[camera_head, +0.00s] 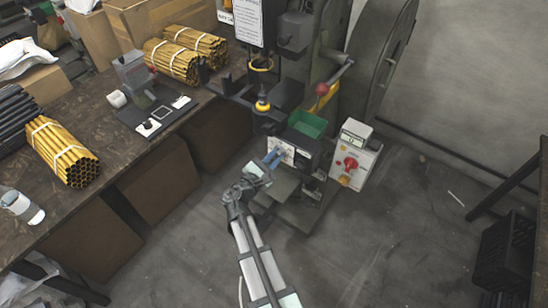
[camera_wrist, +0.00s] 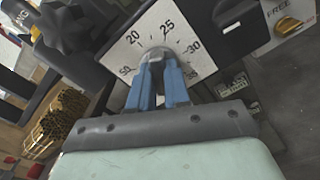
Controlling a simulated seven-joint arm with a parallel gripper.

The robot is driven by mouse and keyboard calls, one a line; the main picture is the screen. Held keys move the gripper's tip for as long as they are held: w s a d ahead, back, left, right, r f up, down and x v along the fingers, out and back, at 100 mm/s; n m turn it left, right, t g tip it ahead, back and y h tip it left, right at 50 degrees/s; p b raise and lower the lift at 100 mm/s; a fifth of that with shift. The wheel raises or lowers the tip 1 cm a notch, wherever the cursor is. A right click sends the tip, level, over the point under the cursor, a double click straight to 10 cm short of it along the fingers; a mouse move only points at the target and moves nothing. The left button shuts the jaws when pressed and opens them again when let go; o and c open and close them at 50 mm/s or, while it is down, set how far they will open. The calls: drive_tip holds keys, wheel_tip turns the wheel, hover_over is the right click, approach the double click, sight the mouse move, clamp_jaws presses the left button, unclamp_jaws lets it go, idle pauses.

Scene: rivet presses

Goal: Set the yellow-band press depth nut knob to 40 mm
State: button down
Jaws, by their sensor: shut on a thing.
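The white dial plate (camera_wrist: 190,14) carries the marks 20, 25, 30, 35 and what looks like 50. It sits on the dark lower front of the press, and the head view shows it small (camera_head: 287,153). My gripper (camera_wrist: 161,60) has its blue fingers shut on the depth nut knob (camera_wrist: 158,52) at the dial's middle. Only a small grey part of the knob shows between the fingertips, and its pointer is hidden. The 40 mark is not visible, covered by the fingers. In the head view my gripper (camera_head: 272,157) reaches the dial from the front. A yellow band (camera_head: 262,105) shows higher on the press.
A control box (camera_head: 357,155) with a red knob and a display stands right of the dial. A black star knob (camera_wrist: 72,28) is close on the left in the wrist view. A green bin (camera_head: 307,123) sits above.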

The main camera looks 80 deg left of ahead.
drive_tip(key=shift+n, duration=0.9)
drive_tip(key=c, duration=1.1)
unclamp_jaws()
drive_tip(key=v, duration=1.4)
drive_tip(key=shift+w+a, duration=0.1)
